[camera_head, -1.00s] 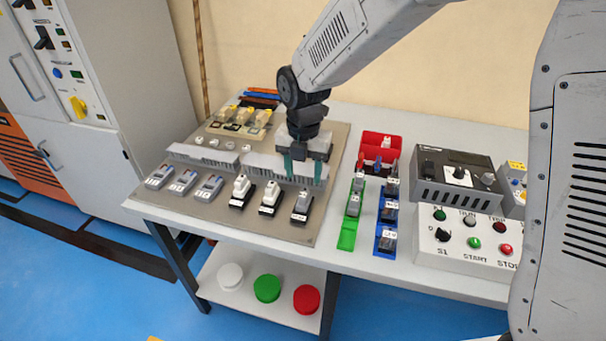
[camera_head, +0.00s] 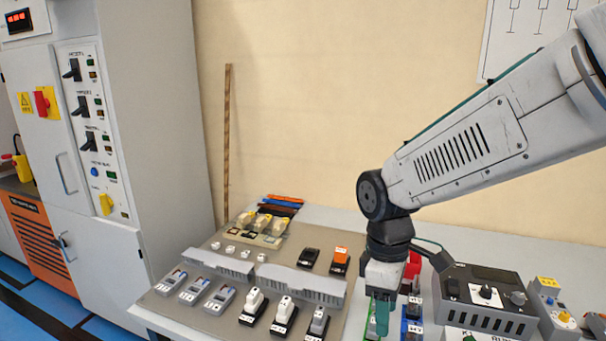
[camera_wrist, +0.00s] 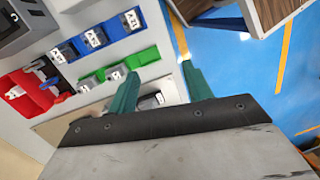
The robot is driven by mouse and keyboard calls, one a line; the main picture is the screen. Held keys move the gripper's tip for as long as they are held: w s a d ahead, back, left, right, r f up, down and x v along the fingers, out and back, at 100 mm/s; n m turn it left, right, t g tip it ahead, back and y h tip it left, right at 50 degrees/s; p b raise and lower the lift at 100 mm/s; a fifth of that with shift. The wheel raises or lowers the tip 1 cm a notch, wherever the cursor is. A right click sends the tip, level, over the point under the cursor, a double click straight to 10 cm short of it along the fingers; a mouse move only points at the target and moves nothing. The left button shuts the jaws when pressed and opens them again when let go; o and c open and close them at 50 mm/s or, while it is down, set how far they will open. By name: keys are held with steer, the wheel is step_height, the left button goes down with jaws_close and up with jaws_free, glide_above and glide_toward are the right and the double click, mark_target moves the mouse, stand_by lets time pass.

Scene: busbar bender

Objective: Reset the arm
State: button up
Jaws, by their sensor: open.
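In the wrist view my gripper (camera_wrist: 160,76) is open, with a clear gap between the fingers and nothing held. One finger overlaps the end of the green rack (camera_wrist: 140,58) in that view. I cannot tell how high the fingertips are above the table.
The blue rack (camera_wrist: 112,30) and red bin (camera_wrist: 28,105) hold small parts. A black-topped control unit (camera_head: 487,296) stands right of my gripper. Several switches and breakers, such as a white-topped one (camera_head: 285,310), stand on the board. A grey cabinet (camera_head: 165,120) stands at left.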

steer(key=s+d+r+m+t, duration=0.1)
steer(key=s+d+r+m, duration=0.3)
steer(key=s+d+m, duration=0.2)
steer(key=s+d+r+m+t, duration=0.2)
steer(key=s+d+r+m, duration=0.2)
steer(key=s, duration=0.5)
steer(key=d+m, duration=0.2)
steer(key=shift+s+r+m+y, duration=0.15)
steer(key=shift+r+m+y, duration=0.15)
steer(key=shift+y, duration=0.1)
steer(key=shift+d, duration=0.15)
